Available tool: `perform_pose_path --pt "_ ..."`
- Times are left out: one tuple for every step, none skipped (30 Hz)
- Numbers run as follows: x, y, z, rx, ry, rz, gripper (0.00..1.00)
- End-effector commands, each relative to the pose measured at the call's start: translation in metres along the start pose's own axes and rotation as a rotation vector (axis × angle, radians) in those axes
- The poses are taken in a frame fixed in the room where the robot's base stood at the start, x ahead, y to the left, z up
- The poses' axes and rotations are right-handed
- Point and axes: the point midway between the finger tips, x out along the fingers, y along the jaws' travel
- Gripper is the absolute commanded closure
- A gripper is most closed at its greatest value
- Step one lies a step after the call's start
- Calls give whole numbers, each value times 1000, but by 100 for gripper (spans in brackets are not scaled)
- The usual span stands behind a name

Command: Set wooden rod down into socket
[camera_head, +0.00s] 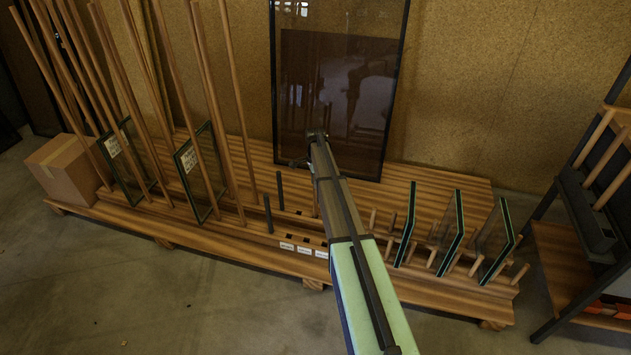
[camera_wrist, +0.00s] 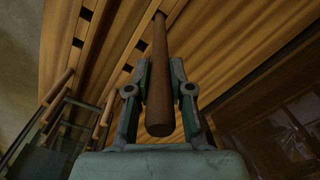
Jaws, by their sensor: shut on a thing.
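My gripper (camera_wrist: 160,68) is shut on the brown wooden rod (camera_wrist: 159,95) in the wrist view. The rod's near end sticks out between the fingers towards the camera. Its far end meets the wooden base (camera_wrist: 220,55) at a small dark spot near the top; I cannot tell whether it is inside a socket. Other dark square sockets (camera_wrist: 78,43) show in a strip to the left. In the head view, small sockets (camera_head: 306,239) sit behind white labels on the rack's front. My arm hides most of the gripper and rod there.
Glass panes (camera_head: 450,235) stand between pegs to the right, and framed panes (camera_head: 200,170) and tall rods (camera_head: 165,85) stand to the left. A dark framed glass panel (camera_head: 335,85) leans at the back. Short dark posts (camera_head: 268,214) rise left of the sockets.

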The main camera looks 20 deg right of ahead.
Motion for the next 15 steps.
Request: perform_pose_path --pt "1 0 0 0 0 0 100" --pt "1 0 0 0 0 0 100" --pt "2 0 0 0 0 0 100" --pt "2 0 0 0 0 0 100" --pt "3 0 0 0 0 0 100" --pt "3 0 0 0 0 0 100" --pt "4 0 0 0 0 0 100" --pt "4 0 0 0 0 0 100" --pt "5 0 0 0 0 0 100" --pt "5 0 0 0 0 0 100" --pt "6 0 0 0 0 0 100" --pt "6 0 0 0 0 0 100" --pt "6 0 0 0 0 0 100" --pt "7 0 0 0 0 0 100" --pt "7 0 0 0 0 0 100"
